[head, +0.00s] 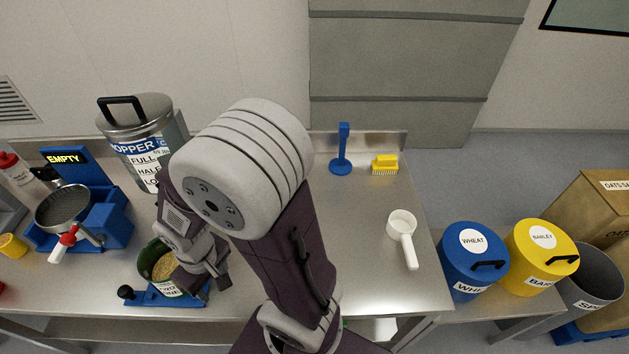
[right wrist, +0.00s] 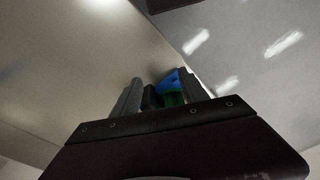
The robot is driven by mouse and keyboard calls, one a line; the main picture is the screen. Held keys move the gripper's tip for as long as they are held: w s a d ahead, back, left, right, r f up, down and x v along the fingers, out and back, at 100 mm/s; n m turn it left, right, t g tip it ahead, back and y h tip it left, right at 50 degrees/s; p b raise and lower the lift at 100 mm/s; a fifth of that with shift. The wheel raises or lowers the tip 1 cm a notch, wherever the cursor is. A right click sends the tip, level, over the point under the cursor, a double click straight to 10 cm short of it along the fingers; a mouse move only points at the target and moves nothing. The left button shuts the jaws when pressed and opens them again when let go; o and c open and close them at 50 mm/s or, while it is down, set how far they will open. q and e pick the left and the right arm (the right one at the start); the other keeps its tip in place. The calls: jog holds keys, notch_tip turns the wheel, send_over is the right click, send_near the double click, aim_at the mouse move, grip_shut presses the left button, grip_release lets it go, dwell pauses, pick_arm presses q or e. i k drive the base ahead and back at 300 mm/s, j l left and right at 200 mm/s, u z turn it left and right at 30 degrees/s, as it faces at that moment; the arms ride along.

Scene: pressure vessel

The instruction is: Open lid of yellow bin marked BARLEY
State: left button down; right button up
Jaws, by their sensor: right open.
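The yellow bin marked BARLEY (head: 528,272) stands at the right in the head view, beside the steel table. Its yellow lid (head: 520,237) is on, with a round BARLEY label and a black handle (head: 563,260) on its front right side. My right gripper (head: 207,290) is far to the left of the bin, over the table beside a green tin (head: 147,262) of grain. It is open. In the right wrist view its fingers (right wrist: 160,92) show, with blue and green things visible beyond them. My left gripper is not in view.
The blue WHEAT bin (head: 465,290) stands close left of the yellow bin; a grey bin (head: 597,278) is close right. A white scoop (head: 402,228), blue stand (head: 341,165) and yellow brush (head: 385,163) are on the table. The hopper (head: 137,120) stands back left.

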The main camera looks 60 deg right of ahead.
aim_at(541, 242)
jog(key=k+z, duration=0.15)
jog(key=z, duration=3.9)
jog(key=i+l+u, duration=0.5)
jog(key=u, duration=0.25)
jog(key=i+l+u, duration=0.15)
jog(key=l+u, duration=0.2)
jog(key=i+l+u, duration=0.1)
jog(key=l+u, duration=0.3)
jog(key=i+l+u, duration=0.1)
jog(key=l+u, duration=0.25)
jog(key=l, duration=0.1)
